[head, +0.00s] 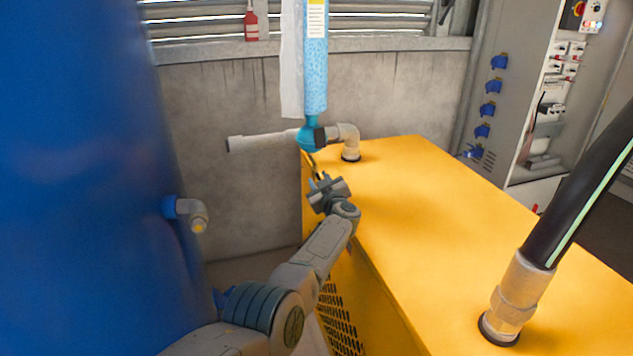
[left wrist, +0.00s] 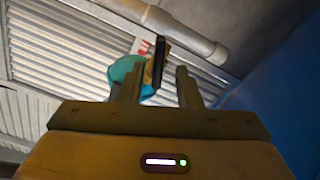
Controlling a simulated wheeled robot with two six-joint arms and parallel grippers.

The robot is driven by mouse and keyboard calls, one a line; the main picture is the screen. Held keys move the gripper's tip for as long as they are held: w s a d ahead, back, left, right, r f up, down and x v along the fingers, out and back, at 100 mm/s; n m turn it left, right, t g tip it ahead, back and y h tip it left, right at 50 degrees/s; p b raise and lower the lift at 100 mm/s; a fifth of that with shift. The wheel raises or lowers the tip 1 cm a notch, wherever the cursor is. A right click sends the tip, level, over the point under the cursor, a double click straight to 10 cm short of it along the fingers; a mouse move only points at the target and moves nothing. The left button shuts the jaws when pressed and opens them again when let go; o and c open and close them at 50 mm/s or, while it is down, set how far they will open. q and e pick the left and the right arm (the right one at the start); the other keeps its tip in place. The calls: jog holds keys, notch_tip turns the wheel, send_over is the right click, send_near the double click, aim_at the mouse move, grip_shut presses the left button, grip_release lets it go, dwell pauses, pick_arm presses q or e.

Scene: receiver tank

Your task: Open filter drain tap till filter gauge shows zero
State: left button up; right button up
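The filter is a clear blue column (head: 315,75) with a teal bottom (head: 309,139), hanging at the back edge of the yellow housing. A small tap with a dark lever (head: 314,166) hangs under it. My left gripper (head: 318,182) is just below this tap. In the left wrist view the teal bottom (left wrist: 124,69) shows behind the left finger. The black lever (left wrist: 157,66) with a brass-coloured part appears between the two open fingers (left wrist: 160,90), with gaps on both sides; contact is not visible. No filter gauge can be made out. My right gripper is not in view.
A blue tank (head: 75,180) with a small elbow fitting (head: 193,213) stands at left. A pale pipe (head: 262,142) runs beside the filter. The yellow housing (head: 450,230) fills the right, with a black hose (head: 580,190). A grey cabinet (head: 495,120) stands behind.

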pick_arm(q)
jog(key=shift+s+d+r, duration=0.2)
jog(key=shift+s+r, duration=0.15)
jog(key=shift+s, duration=0.05)
jog(key=shift+c, duration=0.4)
grip_shut()
jog(key=shift+w+a+f, duration=0.1)
jog(key=shift+f, duration=0.05)
jog(key=n, duration=1)
jog(key=shift+n, duration=1.7)
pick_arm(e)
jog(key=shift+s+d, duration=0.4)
